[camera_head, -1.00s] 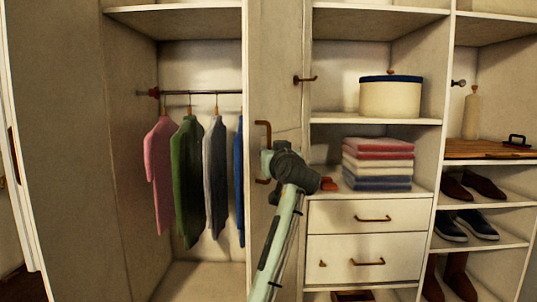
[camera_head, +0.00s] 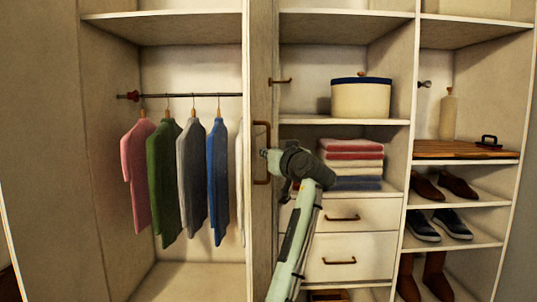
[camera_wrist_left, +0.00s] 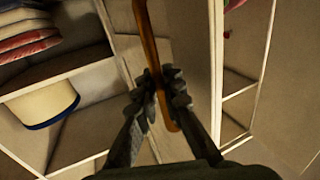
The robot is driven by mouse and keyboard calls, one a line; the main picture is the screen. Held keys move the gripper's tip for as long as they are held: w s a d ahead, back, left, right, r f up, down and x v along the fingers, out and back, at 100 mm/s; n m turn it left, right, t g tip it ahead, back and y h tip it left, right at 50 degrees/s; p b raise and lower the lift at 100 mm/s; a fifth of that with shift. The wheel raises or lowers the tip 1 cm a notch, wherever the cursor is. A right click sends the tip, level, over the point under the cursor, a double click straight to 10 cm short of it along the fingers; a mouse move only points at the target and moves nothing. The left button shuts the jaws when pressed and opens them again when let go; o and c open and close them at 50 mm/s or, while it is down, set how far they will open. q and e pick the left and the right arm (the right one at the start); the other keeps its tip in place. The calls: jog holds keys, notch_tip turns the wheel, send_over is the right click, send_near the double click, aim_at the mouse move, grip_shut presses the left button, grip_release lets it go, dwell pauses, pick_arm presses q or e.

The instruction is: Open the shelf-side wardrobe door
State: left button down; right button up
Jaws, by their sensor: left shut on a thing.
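The shelf-side wardrobe door (camera_head: 262,225) stands swung out in the head view, a narrow panel between the hanging clothes and the shelves. Its bronze bar handle (camera_head: 257,125) is upright on the panel. My left gripper (camera_head: 268,154) is at the handle's middle, its arm coming up from below. In the left wrist view the handle (camera_wrist_left: 147,35) runs between the fingers of my left gripper (camera_wrist_left: 160,88), which is shut on it. The fingers partly hide the handle there. My right gripper is in neither view.
Several garments (camera_head: 190,180) hang from a rail (camera_head: 185,95) left of the door. Right of it are folded towels (camera_head: 350,155), a round box (camera_head: 361,98), drawers (camera_head: 350,246) and shoe shelves (camera_head: 480,240). A small bronze handle (camera_head: 280,81) juts out above the gripper.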

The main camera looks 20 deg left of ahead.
pick_arm(q)
jog(key=shift+w+d+r, duration=0.1)
jog(key=shift+d, duration=0.2)
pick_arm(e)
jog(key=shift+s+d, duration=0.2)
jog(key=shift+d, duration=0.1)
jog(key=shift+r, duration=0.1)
pick_arm(q)
jog(key=c, duration=1.7)
grip_release()
jog(key=shift+c, duration=0.2)
jog(key=shift+o, duration=0.6)
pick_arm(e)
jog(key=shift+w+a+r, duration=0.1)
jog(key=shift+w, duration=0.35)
pick_arm(q)
jog(key=v, duration=1.2)
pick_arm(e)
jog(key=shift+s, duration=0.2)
